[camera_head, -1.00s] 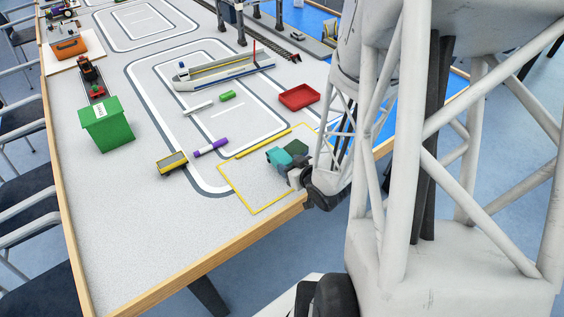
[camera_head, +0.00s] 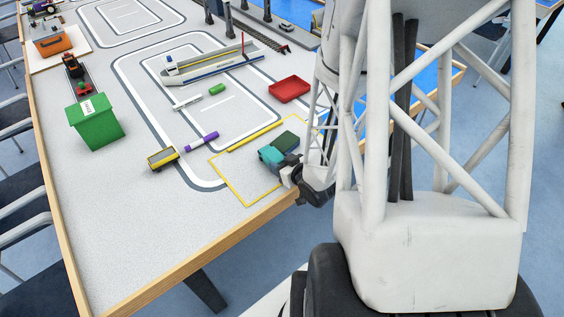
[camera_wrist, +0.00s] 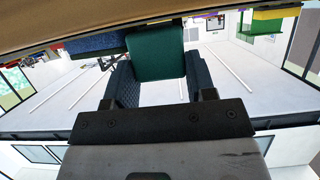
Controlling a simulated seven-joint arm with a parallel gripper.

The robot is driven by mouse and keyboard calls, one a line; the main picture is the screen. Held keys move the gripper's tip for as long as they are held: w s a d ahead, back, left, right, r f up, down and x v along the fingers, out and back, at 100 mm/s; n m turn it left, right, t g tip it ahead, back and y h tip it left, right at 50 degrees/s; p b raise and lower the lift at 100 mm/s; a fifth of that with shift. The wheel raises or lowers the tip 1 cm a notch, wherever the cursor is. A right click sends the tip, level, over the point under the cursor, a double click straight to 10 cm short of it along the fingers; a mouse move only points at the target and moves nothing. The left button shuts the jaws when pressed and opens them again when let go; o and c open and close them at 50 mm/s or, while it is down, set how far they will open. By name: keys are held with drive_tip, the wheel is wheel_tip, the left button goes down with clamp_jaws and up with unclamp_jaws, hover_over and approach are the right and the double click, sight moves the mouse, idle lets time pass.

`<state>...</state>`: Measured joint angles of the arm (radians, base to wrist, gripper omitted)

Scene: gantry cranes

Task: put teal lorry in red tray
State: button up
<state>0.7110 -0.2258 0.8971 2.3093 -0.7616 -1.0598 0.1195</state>
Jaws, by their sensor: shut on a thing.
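The teal lorry (camera_head: 269,156) has a teal cab and a dark green rear part. It is at the yellow-outlined rectangle near the table's front edge. My gripper (camera_head: 290,176) is at the lorry's near right side, partly hidden by my arm. In the wrist view my gripper (camera_wrist: 160,90) is shut on the teal lorry (camera_wrist: 157,52), with a finger on either side of a teal face. I cannot tell whether the lorry touches the table. The red tray (camera_head: 289,90) lies behind the lorry, and it looks empty.
A green bin (camera_head: 95,122) is at the left. The table between lorry and tray is mostly clear.

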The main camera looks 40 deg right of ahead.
drive_tip(key=shift+f, duration=0.15)
drive_tip(key=o, duration=1)
drive_tip(key=shift+c, duration=0.2)
drive_tip(key=shift+r, duration=0.2)
drive_tip(key=shift+v, duration=1.55)
drive_tip(key=s, duration=1.1)
drive_tip(key=shift+s, duration=0.4)
drive_tip(key=shift+f, duration=0.1)
drive_tip(key=shift+o, duration=0.5)
